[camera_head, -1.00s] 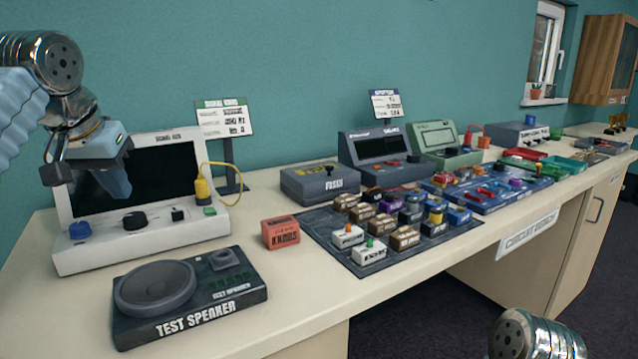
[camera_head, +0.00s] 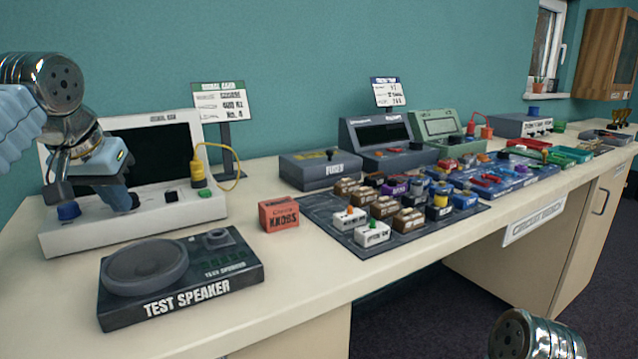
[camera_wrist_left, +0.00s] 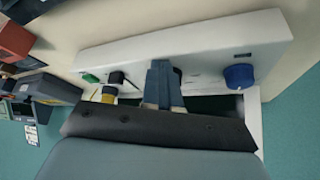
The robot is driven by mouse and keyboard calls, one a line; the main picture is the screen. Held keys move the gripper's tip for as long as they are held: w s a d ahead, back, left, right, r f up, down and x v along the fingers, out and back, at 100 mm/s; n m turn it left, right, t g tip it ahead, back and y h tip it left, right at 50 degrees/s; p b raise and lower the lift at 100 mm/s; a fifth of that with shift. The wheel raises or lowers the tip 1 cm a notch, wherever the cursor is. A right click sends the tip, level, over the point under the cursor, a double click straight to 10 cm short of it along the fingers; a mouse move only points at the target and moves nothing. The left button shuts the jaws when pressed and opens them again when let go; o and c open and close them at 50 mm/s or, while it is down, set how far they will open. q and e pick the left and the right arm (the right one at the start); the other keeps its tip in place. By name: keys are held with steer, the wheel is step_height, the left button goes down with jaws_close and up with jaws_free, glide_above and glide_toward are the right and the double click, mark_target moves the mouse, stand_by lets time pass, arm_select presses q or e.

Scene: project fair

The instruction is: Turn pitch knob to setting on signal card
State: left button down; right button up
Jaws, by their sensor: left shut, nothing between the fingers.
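The white signal box (camera_head: 100,236) stands at the left with a dark screen. It has a blue knob (camera_head: 68,211), a black switch (camera_head: 171,196) and a green button (camera_head: 206,193). The black middle knob is mostly hidden behind my left gripper (camera_head: 130,202), whose shut fingers point down at its spot. The wrist view shows the closed fingers (camera_wrist_left: 162,80) over the panel, between the blue knob (camera_wrist_left: 239,77) and the switch (camera_wrist_left: 117,77). I cannot tell whether they touch the black knob. The signal card (camera_head: 221,102) stands behind; it seems to read SQUARE, 400 HZ, No. 4.
A yellow plug (camera_head: 197,172) with a cable rises from the box's right side. The test speaker (camera_head: 180,275) lies in front, and a red knobs box (camera_head: 278,214) sits to the right. Bare bench top lies between the speaker and the red box.

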arm_select(q)
steer(key=shift+a+r, duration=0.1)
steer(key=shift+a, duration=0.05)
stand_by(0.5)
steer(key=shift+s+a+p, duration=0.1)
steer(key=shift+a+p, duration=0.45)
steer(key=shift+a, duration=0.1)
steer(key=shift+a+p, duration=0.5)
steer(key=shift+a, duration=0.15)
